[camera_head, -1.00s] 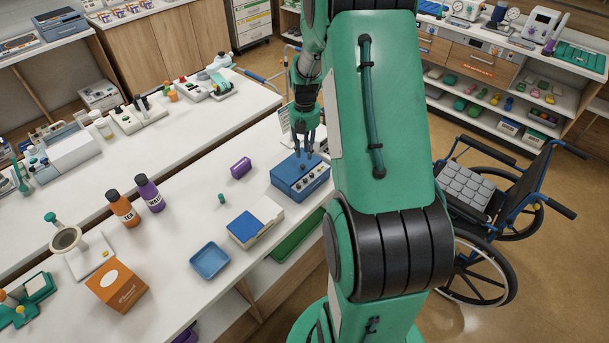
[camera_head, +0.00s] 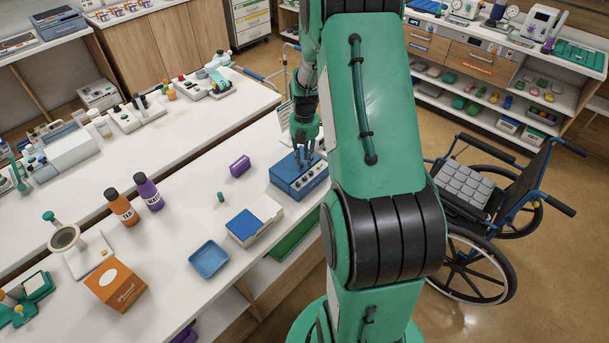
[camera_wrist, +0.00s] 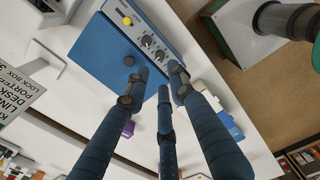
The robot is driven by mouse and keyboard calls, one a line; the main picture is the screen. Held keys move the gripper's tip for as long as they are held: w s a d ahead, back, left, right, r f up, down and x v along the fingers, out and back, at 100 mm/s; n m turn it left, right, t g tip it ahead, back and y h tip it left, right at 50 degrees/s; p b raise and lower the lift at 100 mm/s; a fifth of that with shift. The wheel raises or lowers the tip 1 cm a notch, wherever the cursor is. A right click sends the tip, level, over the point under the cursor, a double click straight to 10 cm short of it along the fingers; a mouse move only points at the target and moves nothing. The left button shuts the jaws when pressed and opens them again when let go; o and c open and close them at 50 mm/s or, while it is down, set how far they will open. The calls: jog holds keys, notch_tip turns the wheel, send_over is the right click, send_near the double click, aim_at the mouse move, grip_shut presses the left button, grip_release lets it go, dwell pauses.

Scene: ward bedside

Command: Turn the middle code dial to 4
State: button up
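The blue code box (camera_head: 290,186) stands on the white bench, right of the middle in the head view. In the wrist view the box (camera_wrist: 95,55) shows a grey front panel with a yellow knob (camera_wrist: 127,20) and small round dials (camera_wrist: 147,40), one nearer my fingers (camera_wrist: 160,55). Another dial may be hidden behind a fingertip. The numbers on the dials are too small to read. My three-fingered gripper (camera_head: 306,160) points down at the panel's dial side; in the wrist view its fingertips (camera_wrist: 161,76) are apart, with nothing seen held. Contact with a dial cannot be told.
A printed card (camera_wrist: 18,92) stands beside the box. A purple item (camera_head: 239,166), a blue-and-white box (camera_head: 254,222) and a blue tray (camera_head: 209,259) lie to the left. Bottles (camera_head: 122,207) stand farther left. A wheelchair (camera_head: 490,210) is on the floor at right.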

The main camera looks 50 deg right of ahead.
aim_at(305, 177)
notch_tip(305, 177, down, 9)
jog(key=shift+r+b, duration=0.1)
jog(key=shift+b, duration=0.35)
grip_shut()
